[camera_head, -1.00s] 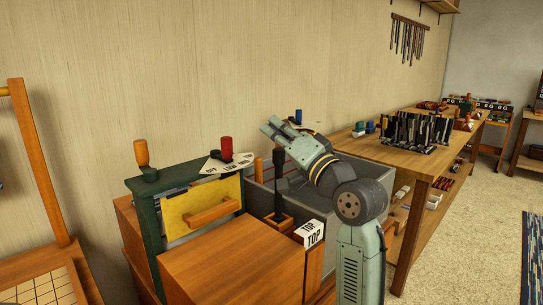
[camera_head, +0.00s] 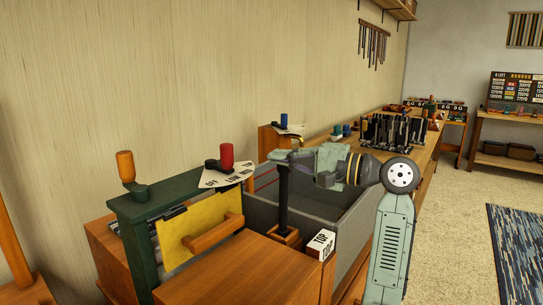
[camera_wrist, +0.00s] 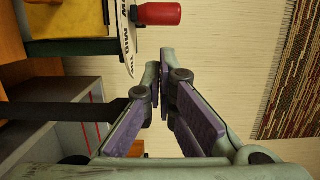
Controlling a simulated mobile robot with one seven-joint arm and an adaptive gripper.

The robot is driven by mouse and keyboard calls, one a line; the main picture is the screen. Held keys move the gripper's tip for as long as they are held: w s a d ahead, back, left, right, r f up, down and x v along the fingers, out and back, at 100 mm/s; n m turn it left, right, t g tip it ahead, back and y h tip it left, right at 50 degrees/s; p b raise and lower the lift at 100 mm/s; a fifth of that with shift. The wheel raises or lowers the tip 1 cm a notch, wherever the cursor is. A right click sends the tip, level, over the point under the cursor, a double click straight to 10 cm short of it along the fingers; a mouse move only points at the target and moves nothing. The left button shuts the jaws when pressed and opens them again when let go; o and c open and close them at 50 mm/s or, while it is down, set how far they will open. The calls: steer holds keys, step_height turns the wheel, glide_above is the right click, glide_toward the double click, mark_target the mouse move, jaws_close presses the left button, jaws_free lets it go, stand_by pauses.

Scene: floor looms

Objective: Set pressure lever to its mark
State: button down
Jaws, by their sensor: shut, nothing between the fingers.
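A lever with a red knob (camera_head: 227,156) stands on a white dial plate (camera_head: 222,178) marked OFF, LOW and further positions, on top of a dark green frame (camera_head: 165,198). Another lever with a blue knob (camera_head: 284,121) stands farther back on a wooden post; I cannot tell from labels which is the pressure lever. In the wrist view the red knob (camera_wrist: 157,14) and dial plate (camera_wrist: 129,40) lie above and left of my fingertips (camera_wrist: 158,70).
The black post (camera_head: 283,205) on a wooden foot stands close to my gripper. An orange-handled crank (camera_head: 125,166) is at the frame's left. A yellow panel (camera_head: 200,234), a grey bin (camera_head: 345,210) and a TOP-marked box (camera_head: 321,244) are near. The wall is behind.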

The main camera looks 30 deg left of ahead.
steer(key=a+p, duration=0.1)
steer(key=a, duration=0.7)
steer(key=shift+s, duration=0.45)
